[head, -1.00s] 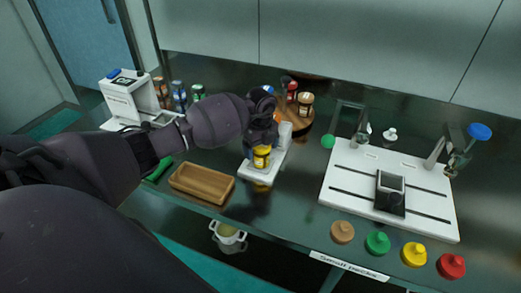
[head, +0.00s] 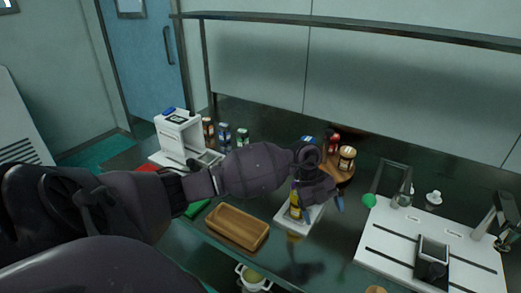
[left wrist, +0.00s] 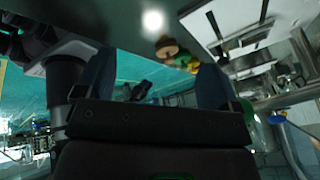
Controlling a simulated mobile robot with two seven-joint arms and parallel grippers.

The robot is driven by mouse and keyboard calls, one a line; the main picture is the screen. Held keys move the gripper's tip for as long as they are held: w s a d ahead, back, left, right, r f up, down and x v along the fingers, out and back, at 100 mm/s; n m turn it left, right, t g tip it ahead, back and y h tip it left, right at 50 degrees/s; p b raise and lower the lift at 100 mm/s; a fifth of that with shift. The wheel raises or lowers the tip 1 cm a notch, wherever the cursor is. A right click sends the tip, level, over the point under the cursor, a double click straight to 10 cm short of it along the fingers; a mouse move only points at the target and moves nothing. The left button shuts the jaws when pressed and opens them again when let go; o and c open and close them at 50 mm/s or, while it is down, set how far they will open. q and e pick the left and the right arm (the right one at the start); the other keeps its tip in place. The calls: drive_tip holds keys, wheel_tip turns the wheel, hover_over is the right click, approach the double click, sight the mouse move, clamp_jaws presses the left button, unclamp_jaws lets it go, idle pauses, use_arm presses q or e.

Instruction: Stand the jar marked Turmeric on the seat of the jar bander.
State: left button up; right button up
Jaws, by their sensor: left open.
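A jar with a yellow-orange body (head: 295,207) stands upright at the front of a small white stand (head: 290,226) in the middle of the counter. The stand looks like the jar bander. The jar's label is too small to read, so I cannot confirm it says Turmeric. My left gripper (head: 332,197) is just right of and above the jar, apart from it as far as I can tell, and hides the back of the stand. In the left wrist view its two blue fingers (left wrist: 153,82) are spread with nothing between them. My right gripper is not in view.
An empty wooden tray (head: 238,227) lies left of the stand. A round wooden rack (head: 343,176) with jars stands behind it. A white machine (head: 180,137) and several jars (head: 225,133) are back left. A white board (head: 395,245) with fixtures lies at right.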

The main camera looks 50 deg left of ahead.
use_arm(q)
drive_tip(key=s+d+r+n+t+h, duration=0.4)
drive_tip(key=s+d+t+h, duration=0.55)
drive_tip(key=d+h, duration=0.3)
drive_tip(key=s+a+f+n+t+y, duration=0.1)
drive_tip(key=a+f+n+t+y, duration=0.1)
drive_tip(key=a+f+n+y, duration=0.1)
drive_tip(key=s+a+f+n+t+y, duration=0.2)
drive_tip(key=a+n+t+y, duration=0.1)
drive_tip(key=n+y, duration=0.3)
drive_tip(key=s+a+f+n+t+y, duration=0.2)
drive_tip(key=a+f+n+y, duration=0.1)
drive_tip(key=n+y, duration=0.1)
drive_tip(key=shift+f+n+t+y, duration=0.25)
drive_tip(key=shift+f+n+y, duration=0.1)
drive_tip(key=shift+n, duration=0.55)
drive_tip(key=s+a+f+n+g+y, duration=0.3)
drive_tip(key=s+f+n+g+y, duration=0.1)
drive_tip(key=s+f, duration=0.7)
drive_tip(key=shift+s+a+n+g+y, duration=0.3)
drive_tip(key=shift+s+n+g, duration=0.25)
drive_tip(key=shift+g, duration=0.55)
drive_tip(key=shift+w, duration=0.15)
drive_tip(key=shift+c, duration=0.5)
